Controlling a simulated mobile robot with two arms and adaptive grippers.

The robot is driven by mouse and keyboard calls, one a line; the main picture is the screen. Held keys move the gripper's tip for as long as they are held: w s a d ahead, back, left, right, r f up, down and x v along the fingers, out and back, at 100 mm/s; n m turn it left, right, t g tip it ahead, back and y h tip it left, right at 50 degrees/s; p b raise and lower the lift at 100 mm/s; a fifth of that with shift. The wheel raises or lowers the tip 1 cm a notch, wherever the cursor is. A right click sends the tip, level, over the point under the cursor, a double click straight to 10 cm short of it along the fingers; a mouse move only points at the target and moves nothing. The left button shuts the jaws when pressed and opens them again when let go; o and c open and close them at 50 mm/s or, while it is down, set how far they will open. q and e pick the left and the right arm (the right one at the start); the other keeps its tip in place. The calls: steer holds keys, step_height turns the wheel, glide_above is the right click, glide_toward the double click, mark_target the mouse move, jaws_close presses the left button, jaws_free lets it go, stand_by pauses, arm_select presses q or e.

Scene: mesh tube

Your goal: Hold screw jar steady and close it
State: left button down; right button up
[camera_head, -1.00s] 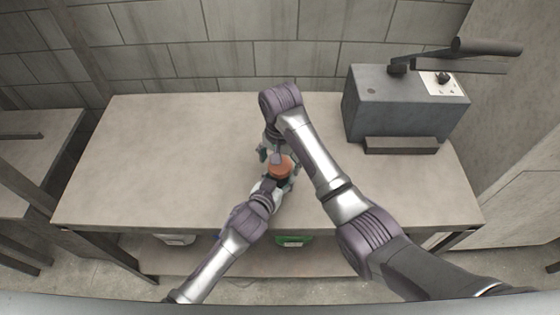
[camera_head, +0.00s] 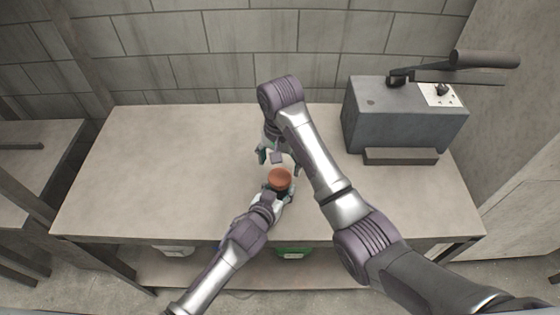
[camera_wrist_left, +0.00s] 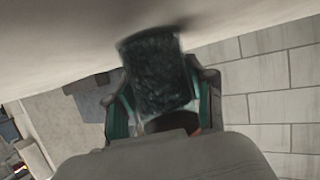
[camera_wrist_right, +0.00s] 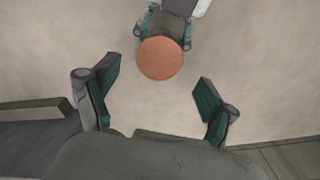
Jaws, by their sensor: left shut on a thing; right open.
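The screw jar is a dark jar (camera_wrist_left: 158,70) with a round orange-brown lid (camera_head: 280,179) on its top. The lid also shows in the right wrist view (camera_wrist_right: 160,58), where it covers most of the jar. My left gripper (camera_head: 279,191) is shut on the jar, low around its body, over the front part of the table. My right gripper (camera_head: 281,163) is open and empty, just behind the lid. In the right wrist view its two teal fingertips (camera_wrist_right: 155,98) stand wide apart, and the lid lies beyond them, not between them.
The jar is over a grey table (camera_head: 160,170) with wide clear room at left. A grey machine with a lever (camera_head: 400,115) stands at the back right. A green container (camera_head: 293,251) and a white one (camera_head: 174,250) sit on the lower shelf.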

mark_target(280, 176)
steer(key=n, duration=0.3)
steer(key=r+n, duration=0.1)
steer(key=n, duration=0.1)
steer(key=shift+w+a+r+n, duration=0.1)
steer(key=shift+w+a+n, duration=0.05)
steer(key=shift+w+n, duration=0.2)
steer(key=shift+r+n, duration=0.25)
steer(key=shift+n, duration=1)
steer(key=n, duration=0.6)
steer(key=shift+a+r, duration=0.1)
steer(key=shift+r, duration=0.3)
steer(key=n, duration=0.5)
steer(key=shift+r, duration=0.2)
steer(key=n, duration=0.4)
steer(key=shift+s+r+n, duration=0.15)
steer(key=shift+s+n, duration=0.05)
steer(key=shift+n, duration=0.2)
steer(key=n, duration=0.3)
steer(key=shift+s+d, duration=0.15)
steer(key=shift+d, duration=0.1)
steer(key=shift+f, duration=4)
